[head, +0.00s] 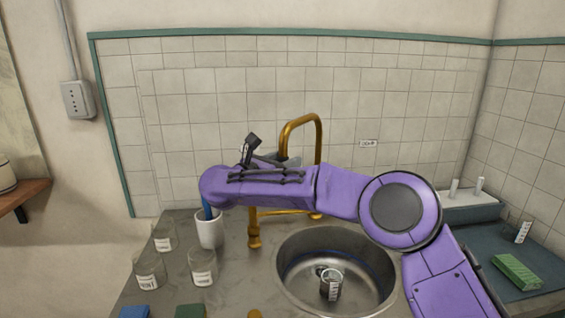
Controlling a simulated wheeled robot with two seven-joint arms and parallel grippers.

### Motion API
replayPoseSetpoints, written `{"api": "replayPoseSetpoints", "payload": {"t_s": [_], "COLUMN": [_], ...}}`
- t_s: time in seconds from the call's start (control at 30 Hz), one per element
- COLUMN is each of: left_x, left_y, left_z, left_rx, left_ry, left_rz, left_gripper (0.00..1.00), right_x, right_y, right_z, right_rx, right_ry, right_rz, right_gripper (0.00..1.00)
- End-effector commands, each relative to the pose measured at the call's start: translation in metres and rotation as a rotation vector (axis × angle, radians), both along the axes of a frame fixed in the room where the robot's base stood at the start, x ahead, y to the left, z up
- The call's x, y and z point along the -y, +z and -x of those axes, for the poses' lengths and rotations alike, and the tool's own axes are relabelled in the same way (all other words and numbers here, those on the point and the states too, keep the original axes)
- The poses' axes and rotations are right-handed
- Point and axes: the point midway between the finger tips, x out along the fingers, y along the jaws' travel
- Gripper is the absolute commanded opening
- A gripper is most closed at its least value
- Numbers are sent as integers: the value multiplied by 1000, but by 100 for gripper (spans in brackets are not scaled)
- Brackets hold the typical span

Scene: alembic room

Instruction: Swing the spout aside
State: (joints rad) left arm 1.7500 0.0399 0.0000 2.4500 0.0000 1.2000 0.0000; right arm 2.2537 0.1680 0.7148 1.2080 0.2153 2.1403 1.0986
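The brass spout (320,135) rises behind the sink and arches over in the head view. Its lower part is partly hidden behind my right arm. The brass tap base (285,212) shows below the arm. My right gripper (251,146) is a dark shape above the far end of my purple forearm, left of the spout. A gap shows between its dark tip and the spout's arch; whether any part touches the spout is hidden. How its fingers stand is not clear. My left gripper is not in view.
The round steel sink (290,250) holds a labelled jar (331,286). A white cup (209,233) with a blue item and several glass jars (203,267) stand left. A green sponge (516,272) lies right. The tiled wall (400,100) closes off the back.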

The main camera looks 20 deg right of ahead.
Motion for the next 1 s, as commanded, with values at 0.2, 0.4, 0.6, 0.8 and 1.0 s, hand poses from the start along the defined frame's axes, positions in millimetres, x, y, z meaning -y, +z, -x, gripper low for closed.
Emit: {"api": "replayPoseSetpoints", "payload": {"t_s": [0.2,0.4,0.6,0.8,1.0], "left_x": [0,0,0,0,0], "left_y": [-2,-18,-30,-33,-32], "left_z": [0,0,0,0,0], "left_rx": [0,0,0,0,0], "left_ry": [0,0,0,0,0], "left_rz": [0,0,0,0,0], "left_gripper": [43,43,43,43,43], "right_x": [-3,-38,-78,-94,-95], "right_y": [-1,-4,-4,-2,-1], "right_z": [1,17,36,44,44], "right_rx": [0,2,2,0,-1], "right_ry": [1,4,3,0,0], "right_rz": [-1,1,1,-1,-2], "right_gripper": [57,57,57,57,57]}}
